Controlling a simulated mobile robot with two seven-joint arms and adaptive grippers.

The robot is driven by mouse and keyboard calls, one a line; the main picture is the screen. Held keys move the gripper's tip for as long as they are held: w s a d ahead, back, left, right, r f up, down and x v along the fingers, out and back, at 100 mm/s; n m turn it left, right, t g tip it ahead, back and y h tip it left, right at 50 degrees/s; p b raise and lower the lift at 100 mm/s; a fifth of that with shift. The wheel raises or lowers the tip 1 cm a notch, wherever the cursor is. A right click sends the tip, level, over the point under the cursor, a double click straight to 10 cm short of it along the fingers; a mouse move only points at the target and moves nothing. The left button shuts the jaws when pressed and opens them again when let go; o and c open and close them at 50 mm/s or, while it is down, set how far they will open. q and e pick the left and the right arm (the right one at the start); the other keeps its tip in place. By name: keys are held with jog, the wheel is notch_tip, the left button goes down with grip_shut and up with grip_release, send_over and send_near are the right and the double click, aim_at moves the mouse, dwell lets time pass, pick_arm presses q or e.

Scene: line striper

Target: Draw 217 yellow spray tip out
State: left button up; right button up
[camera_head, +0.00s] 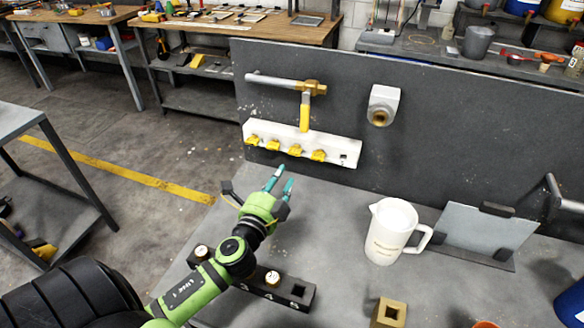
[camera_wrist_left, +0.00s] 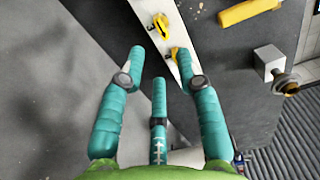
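A white rack (camera_head: 300,146) is fixed to the upright grey panel and holds several yellow spray tips (camera_head: 295,150) in a row. Its rightmost square slot (camera_head: 344,158) is empty. Any numbers on the tips are too small to read. My left gripper (camera_head: 284,178) is open and empty, in front of and a little below the rack. In the left wrist view its teal fingers are spread. One yellow tip (camera_wrist_left: 160,25) shows past the fingertips, and another is partly hidden behind the right finger; I cannot tell whether they touch. My right gripper is out of view.
A pipe with a yellow-handled valve (camera_head: 304,110) and a grey fitting (camera_head: 383,105) are on the panel (camera_head: 440,140). A dark slotted bar (camera_head: 300,293) lies beneath my left arm. A white pitcher (camera_head: 392,232), a grey plate (camera_head: 485,232) and a wooden block (camera_head: 389,312) stand to the right.

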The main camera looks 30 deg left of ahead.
aim_at(294, 154)
pick_arm(q)
jog(key=x, duration=0.7)
jog(key=shift+r, duration=0.1)
jog(key=shift+w+a, duration=0.15)
jog(key=shift+w, duration=0.5)
jog(key=shift+w+a, duration=0.15)
jog(key=shift+w, duration=0.35)
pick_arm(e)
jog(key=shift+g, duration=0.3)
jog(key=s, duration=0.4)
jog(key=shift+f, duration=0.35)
pick_arm(q)
grip_shut()
jog(key=shift+r, duration=0.1)
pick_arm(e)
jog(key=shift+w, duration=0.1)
